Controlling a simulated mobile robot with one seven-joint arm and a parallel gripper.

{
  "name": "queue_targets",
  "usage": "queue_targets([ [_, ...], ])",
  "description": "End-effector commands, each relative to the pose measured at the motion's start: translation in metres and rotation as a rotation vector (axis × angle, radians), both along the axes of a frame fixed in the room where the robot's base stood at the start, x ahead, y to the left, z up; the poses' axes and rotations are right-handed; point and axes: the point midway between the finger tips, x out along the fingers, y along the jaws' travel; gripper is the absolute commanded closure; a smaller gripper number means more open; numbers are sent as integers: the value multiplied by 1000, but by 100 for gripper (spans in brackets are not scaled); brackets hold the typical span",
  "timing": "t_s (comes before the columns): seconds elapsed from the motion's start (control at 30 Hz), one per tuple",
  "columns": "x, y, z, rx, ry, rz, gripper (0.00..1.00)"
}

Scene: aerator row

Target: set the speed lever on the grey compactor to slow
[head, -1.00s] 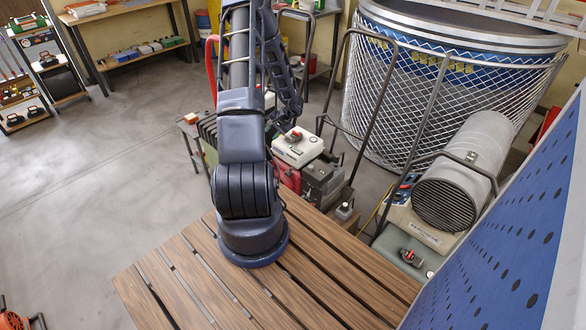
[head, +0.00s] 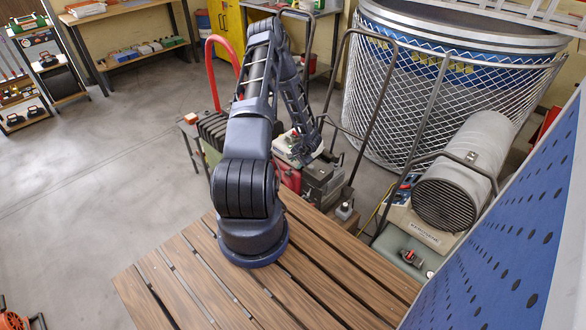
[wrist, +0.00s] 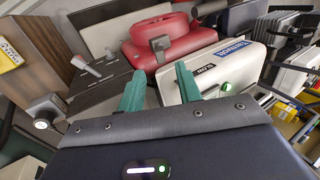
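A grey machine (head: 325,180) with a red tank (head: 290,179) and a tall handle frame stands past the wooden slats; I take it for the compactor. In the wrist view my gripper (wrist: 160,70) has two teal fingers, apart and with nothing between them. The red tank (wrist: 170,45) and a white panel (wrist: 205,65) with a blue label, small upside-down lettering and a green knob (wrist: 226,87) lie beyond the fingertips. A small lever with a pale red grip (wrist: 85,65) stands on the dark housing to the left. I cannot tell for sure which is the speed lever, or its setting.
A cylindrical heater (head: 465,165) stands to the right, with a greenish case bearing a red-handled part (head: 410,257) before it. A large mesh-sided tub (head: 440,90) is behind. A blue perforated panel (head: 520,220) bounds the right. Open floor (head: 90,160) lies left.

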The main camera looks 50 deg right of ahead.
Motion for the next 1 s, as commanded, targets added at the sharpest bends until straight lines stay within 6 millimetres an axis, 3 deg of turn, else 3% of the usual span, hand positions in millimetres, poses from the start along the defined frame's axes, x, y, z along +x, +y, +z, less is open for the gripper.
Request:
queue_targets([
  [0.1,9,0,-20,1,0,0,65],
  [0.33,22,0,-45,0,0,1,65],
  [0.77,27,0,-53,0,0,0,65],
  [0.8,26,0,-53,0,0,0,67],
  [0.97,26,0,-53,0,0,0,99],
  [1.0,26,0,-53,0,0,0,100],
])
